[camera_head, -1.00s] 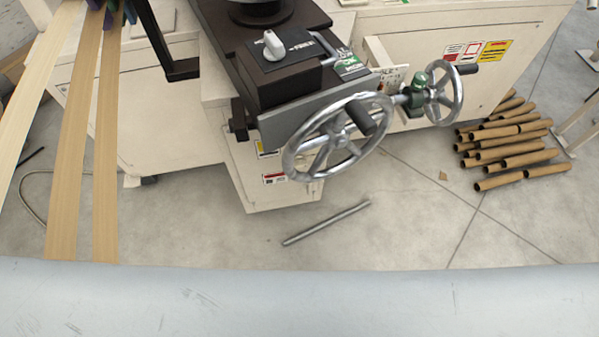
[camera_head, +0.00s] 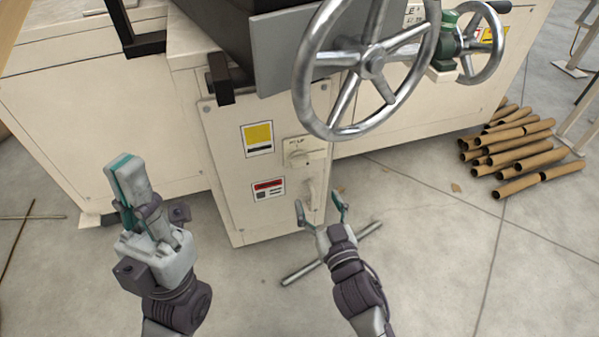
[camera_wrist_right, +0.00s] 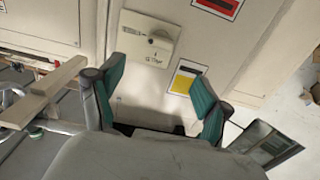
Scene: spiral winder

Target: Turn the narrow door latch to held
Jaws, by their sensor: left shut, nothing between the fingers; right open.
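On the narrow front door (camera_head: 223,150) of the cream machine is a small beige latch plate (camera_head: 305,150) with a turn knob and small lettering. The lettering is too small to read surely, and I cannot tell the knob's setting. The plate also shows in the right wrist view (camera_wrist_right: 148,38), beyond my fingers. My right gripper (camera_head: 320,204) is open and empty, below the plate and close to a pale handle (camera_head: 310,192). It also shows in the right wrist view (camera_wrist_right: 157,95). My left gripper (camera_head: 122,168) is shut and empty, left of the door and apart from it.
A large chrome handwheel (camera_head: 372,60) overhangs the door at upper right, with a smaller wheel (camera_head: 483,42) behind. A metal rod (camera_head: 300,273) lies on the floor below. Cardboard tubes (camera_head: 520,150) are piled at right. A yellow label (camera_head: 257,137) is beside the latch plate.

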